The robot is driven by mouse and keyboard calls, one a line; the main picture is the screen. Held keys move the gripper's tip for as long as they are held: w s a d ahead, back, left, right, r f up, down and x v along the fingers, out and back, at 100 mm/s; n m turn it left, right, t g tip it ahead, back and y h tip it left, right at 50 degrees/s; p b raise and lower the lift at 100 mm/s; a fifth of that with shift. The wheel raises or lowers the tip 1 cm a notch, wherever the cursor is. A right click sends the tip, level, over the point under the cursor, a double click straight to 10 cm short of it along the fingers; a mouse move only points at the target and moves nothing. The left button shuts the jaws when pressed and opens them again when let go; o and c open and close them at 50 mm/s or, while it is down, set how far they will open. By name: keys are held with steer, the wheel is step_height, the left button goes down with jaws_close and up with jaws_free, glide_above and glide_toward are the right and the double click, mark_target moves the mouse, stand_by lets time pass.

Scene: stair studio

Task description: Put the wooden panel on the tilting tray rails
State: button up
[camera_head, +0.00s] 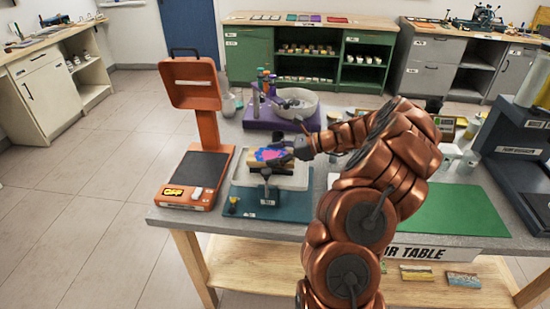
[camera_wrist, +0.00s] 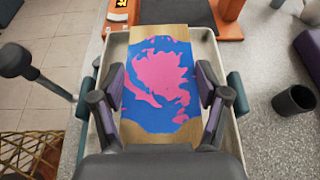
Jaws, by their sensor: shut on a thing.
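The wooden panel (camera_wrist: 160,85) has bare wood ends and a pink and blue paint patch across its middle. My gripper (camera_wrist: 164,90) is shut on the panel, one finger at each long side. In the head view the panel (camera_head: 271,155) is over the pale tilting tray (camera_head: 293,180), which stands on a teal base (camera_head: 290,205) at the front of the table. In the wrist view the tray rim (camera_wrist: 116,52) shows around the panel. I cannot tell whether the panel touches the rails, which are mostly hidden under it. My gripper (camera_head: 285,150) comes in from the right.
An orange stand with a dark plate (camera_head: 196,170) is just left of the tray. A purple device with a bowl (camera_head: 290,102) is behind it. A green mat (camera_head: 445,212) lies to the right, largely clear. A dark cup (camera_wrist: 294,101) stands right of the tray in the wrist view.

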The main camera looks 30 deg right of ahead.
steer(key=shift+f, duration=1)
steer(key=o, duration=1.2)
steer(key=shift+f, duration=0.15)
